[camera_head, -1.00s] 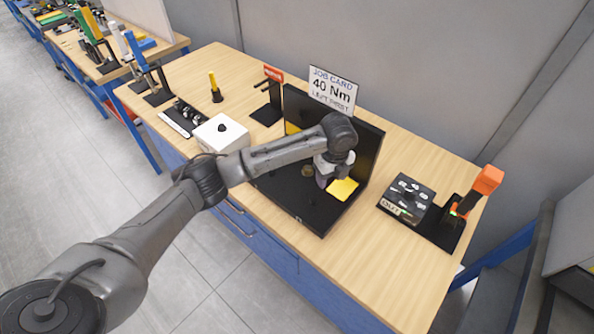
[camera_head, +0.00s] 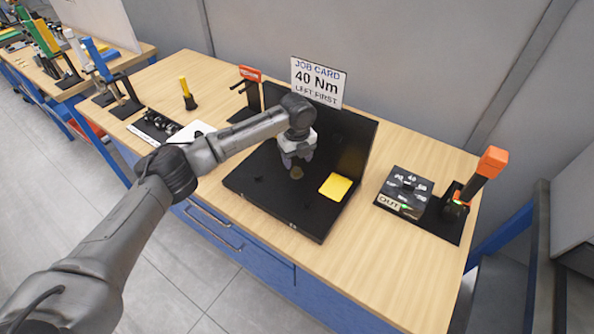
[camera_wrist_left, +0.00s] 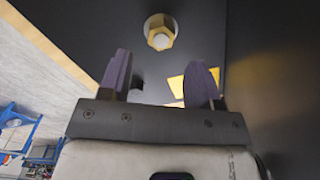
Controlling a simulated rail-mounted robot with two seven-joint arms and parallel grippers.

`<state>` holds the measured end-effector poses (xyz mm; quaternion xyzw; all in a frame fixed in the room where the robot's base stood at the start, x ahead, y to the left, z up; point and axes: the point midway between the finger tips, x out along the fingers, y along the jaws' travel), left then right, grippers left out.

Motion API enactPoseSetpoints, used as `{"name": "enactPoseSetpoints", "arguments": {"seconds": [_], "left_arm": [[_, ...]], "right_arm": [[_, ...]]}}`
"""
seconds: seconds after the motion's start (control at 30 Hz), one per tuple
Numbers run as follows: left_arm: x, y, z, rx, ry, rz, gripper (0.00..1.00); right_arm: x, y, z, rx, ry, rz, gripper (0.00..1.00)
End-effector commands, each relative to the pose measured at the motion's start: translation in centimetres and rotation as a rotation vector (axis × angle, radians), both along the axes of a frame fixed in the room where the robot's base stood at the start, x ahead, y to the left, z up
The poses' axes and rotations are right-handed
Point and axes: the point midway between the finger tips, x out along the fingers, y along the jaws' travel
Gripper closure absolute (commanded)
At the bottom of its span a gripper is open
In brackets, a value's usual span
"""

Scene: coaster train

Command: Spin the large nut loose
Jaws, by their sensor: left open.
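A brass-coloured hex nut (camera_head: 297,172) sits on the black plate of the fixture (camera_head: 262,187). In the left wrist view the large nut (camera_wrist_left: 160,32) shows a pale round stud end in its middle. My left gripper (camera_head: 297,160) hangs close by the nut, fingers pointing down. In the left wrist view its two purple-grey fingers (camera_wrist_left: 160,68) are apart with nothing between them, and the nut shows beyond the fingertips. I cannot tell the exact gap to the nut. My right gripper is not in view.
A yellow pad (camera_head: 336,186) lies on the plate right of the nut. A job card (camera_head: 317,82) reading "40 Nm, left first" stands behind. A black dial box (camera_head: 405,192) and an orange-topped tool (camera_head: 488,165) are at the right. The front right wood is clear.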

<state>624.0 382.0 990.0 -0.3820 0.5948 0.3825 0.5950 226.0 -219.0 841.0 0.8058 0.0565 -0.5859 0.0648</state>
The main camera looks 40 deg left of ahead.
Motion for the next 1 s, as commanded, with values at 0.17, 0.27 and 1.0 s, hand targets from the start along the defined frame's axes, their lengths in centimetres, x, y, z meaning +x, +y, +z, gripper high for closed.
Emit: {"name": "enactPoseSetpoints", "arguments": {"seconds": [0.17,0.27,1.0], "left_arm": [[0.0,0.0,-2.9,0.0,0.001,0.001,0.43],[0.0,0.0,-3.9,0.0,0.001,0.001,0.43],[0.0,0.0,-5.2,0.0,0.0,0.001,0.6]], "right_arm": [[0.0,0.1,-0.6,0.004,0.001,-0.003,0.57],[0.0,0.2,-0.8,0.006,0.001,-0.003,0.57],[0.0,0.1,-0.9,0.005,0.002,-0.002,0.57]]}}
